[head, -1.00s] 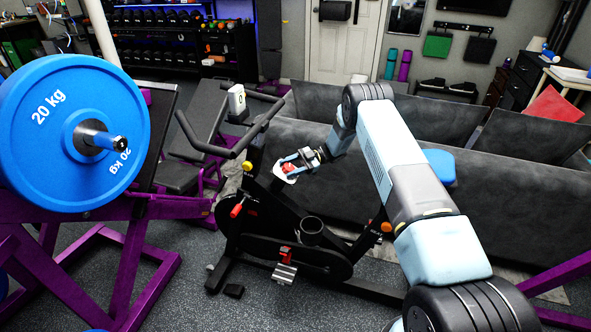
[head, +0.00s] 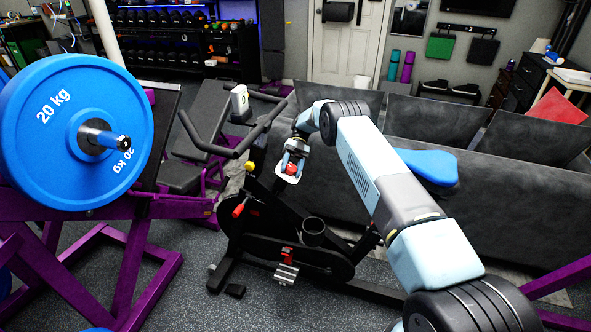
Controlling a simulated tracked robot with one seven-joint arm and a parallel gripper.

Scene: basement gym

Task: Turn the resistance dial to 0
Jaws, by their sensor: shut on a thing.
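The exercise bike (head: 290,240) stands in the middle of the head view. A round red knob (head: 291,168), apparently the resistance dial, sits over a pale plate (head: 288,178) near the front of its frame. My gripper (head: 293,162) comes down on the knob from above and is shut on it. The fingers and wrist cover part of the knob. Its pointer and scale marks are too small to read. A white console (head: 239,101) with a small mark, perhaps a 0, stands by the handlebars.
A rack with a blue 20 kg plate (head: 50,150) fills the left. A grey sofa (head: 520,190) stands behind the bike and my arm. The bike also has a red lever (head: 238,210), a yellow knob (head: 250,166) and a blue saddle (head: 430,166).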

